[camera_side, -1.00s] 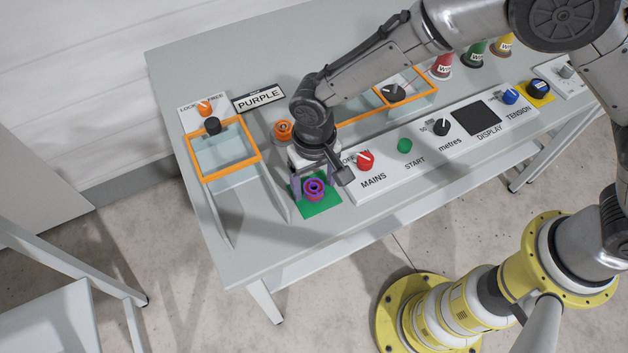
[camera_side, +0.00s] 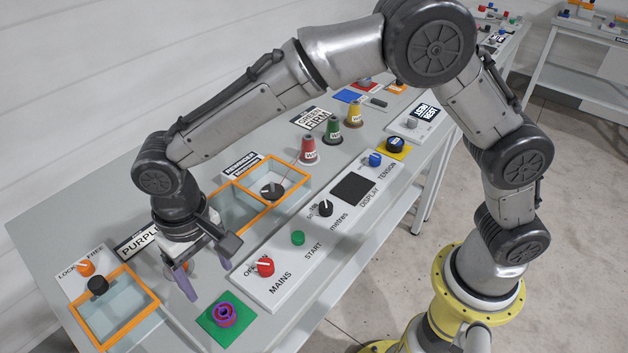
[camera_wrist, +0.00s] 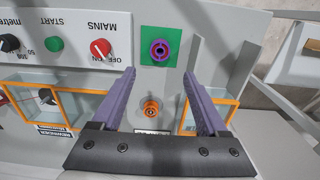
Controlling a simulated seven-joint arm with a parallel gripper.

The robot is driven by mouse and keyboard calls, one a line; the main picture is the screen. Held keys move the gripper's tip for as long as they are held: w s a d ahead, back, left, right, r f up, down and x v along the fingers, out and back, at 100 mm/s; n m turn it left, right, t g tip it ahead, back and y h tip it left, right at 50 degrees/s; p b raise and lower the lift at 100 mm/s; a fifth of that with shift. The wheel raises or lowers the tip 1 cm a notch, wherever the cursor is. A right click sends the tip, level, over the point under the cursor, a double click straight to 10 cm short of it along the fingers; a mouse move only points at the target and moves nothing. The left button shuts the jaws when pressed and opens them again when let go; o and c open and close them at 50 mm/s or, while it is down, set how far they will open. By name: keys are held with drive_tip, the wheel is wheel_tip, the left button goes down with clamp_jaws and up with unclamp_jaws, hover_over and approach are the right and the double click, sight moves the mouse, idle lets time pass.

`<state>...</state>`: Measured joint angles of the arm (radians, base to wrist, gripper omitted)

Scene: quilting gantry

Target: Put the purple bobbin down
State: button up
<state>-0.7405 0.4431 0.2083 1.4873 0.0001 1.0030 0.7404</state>
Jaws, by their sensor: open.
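The purple bobbin (camera_side: 224,314) lies on the green square pad (camera_side: 207,326) near the table's front edge, left of the control panel. In the wrist view the bobbin (camera_wrist: 159,51) sits near the middle of the green pad (camera_wrist: 147,33), just beyond the fingertips. My gripper (camera_side: 208,281) is open and empty, raised above and behind the pad, clear of the bobbin. In the wrist view both purple-grey fingers of my gripper (camera_wrist: 159,75) stand wide apart with nothing between them.
An orange bobbin (camera_wrist: 151,109) stands behind the pad. An orange-framed clear box (camera_side: 148,307) is at the left, and the panel with the red MAINS knob (camera_side: 265,267) at the right. Red, green and yellow cones stand farther back.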

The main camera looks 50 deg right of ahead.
drive_tip(key=s+d+r+t+y, duration=0.1)
drive_tip(key=s+d+r, duration=0.1)
drive_tip(key=d+r, duration=0.65)
drive_tip(key=s+d+r+t, duration=0.25)
drive_tip(key=d+r, duration=0.25)
drive_tip(key=d, duration=0.7)
drive_tip(key=s+d+t+h, duration=0.1)
drive_tip(key=s+d+t, duration=0.1)
drive_tip(key=s+d, duration=0.9)
drive_tip(key=shift+s+d+f, duration=0.25)
drive_tip(key=shift+s+f, duration=0.15)
drive_tip(key=shift+s, duration=1.15)
